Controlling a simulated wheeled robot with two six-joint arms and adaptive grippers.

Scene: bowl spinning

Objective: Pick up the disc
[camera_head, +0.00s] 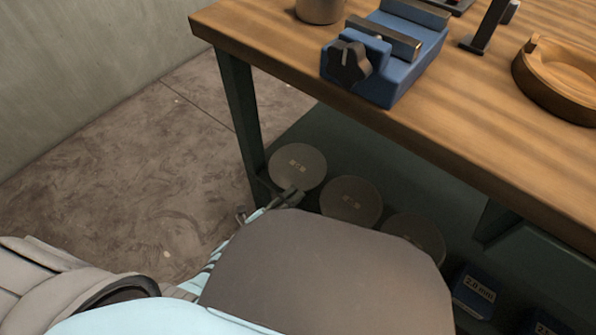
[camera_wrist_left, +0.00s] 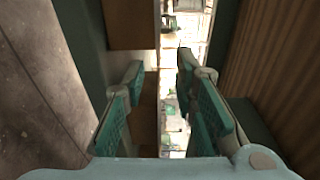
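Three flat grey discs lie in a row in the shadow of the bench's lower shelf: a left disc (camera_head: 298,163), a middle disc (camera_head: 351,202) and a right disc (camera_head: 414,236), partly hidden by my arm. Faint markings show on the left and middle ones. My left gripper (camera_head: 287,197) is small in the head view, at the near edge of the left disc; contact cannot be told. In the left wrist view its two green-padded fingers (camera_wrist_left: 155,100) are spread apart, with no disc clearly seen between them. My right gripper is not in view.
The wooden bench top (camera_head: 480,120) overhangs the shelf. It holds a blue vise (camera_head: 385,60) and a round wooden tray (camera_head: 545,100). A dark bench leg (camera_head: 240,110) stands left of the discs. Blue boxes (camera_head: 475,295) sit at lower right. Floor (camera_head: 130,190) at left is clear.

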